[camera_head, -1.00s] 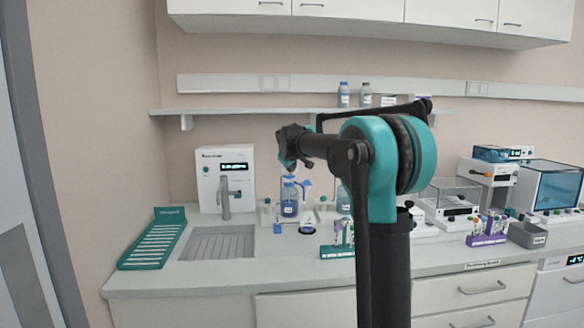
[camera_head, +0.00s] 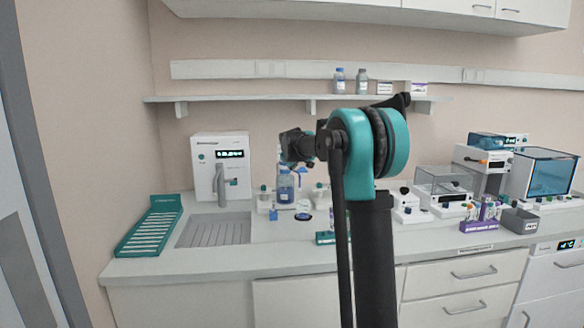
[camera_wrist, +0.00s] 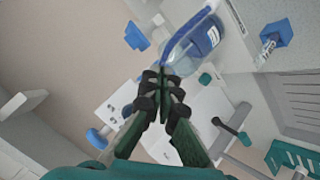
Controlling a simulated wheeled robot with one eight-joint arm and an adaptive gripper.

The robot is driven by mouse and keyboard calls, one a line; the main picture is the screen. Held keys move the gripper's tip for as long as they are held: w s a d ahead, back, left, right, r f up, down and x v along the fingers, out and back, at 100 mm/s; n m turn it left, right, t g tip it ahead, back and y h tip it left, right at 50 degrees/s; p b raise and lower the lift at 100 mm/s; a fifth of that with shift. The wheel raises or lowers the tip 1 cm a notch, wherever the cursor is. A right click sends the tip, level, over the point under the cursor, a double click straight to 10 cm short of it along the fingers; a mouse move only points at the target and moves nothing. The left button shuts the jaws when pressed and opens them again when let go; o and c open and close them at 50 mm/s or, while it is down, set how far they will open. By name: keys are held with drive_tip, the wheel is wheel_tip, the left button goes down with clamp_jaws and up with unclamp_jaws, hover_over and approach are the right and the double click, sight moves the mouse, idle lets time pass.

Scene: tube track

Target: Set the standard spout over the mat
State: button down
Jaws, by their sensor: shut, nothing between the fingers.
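The grey spout (camera_head: 221,187) stands upright in front of a white dispenser (camera_head: 205,155) with a lit display. A short side piece near its top points right. A grey ribbed mat (camera_head: 213,233) lies flat in the counter just in front of the spout's base. My gripper (camera_wrist: 162,78) is shut and empty in the wrist view, its tips close to a clear bottle with a blue label (camera_wrist: 198,42). I cannot tell whether they touch. In the head view my gripper is mostly hidden behind my wrist, to the right of the spout and above it.
The blue-labelled bottle also shows in the head view (camera_head: 285,188), right of the spout among small vessels. A teal slotted rack (camera_head: 150,232) lies left of the mat. A wall shelf (camera_head: 230,98) runs above. Instruments and a purple tube rack (camera_head: 482,215) stand at right.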

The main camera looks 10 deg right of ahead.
drive_tip(key=shift+w+d, duration=0.25)
drive_tip(key=shift+d, duration=0.7)
drive_tip(key=shift+a, duration=0.1)
drive_tip(key=shift+s+a, duration=0.15)
drive_tip(key=shift+a, duration=0.55)
drive_tip(key=shift+r, duration=0.15)
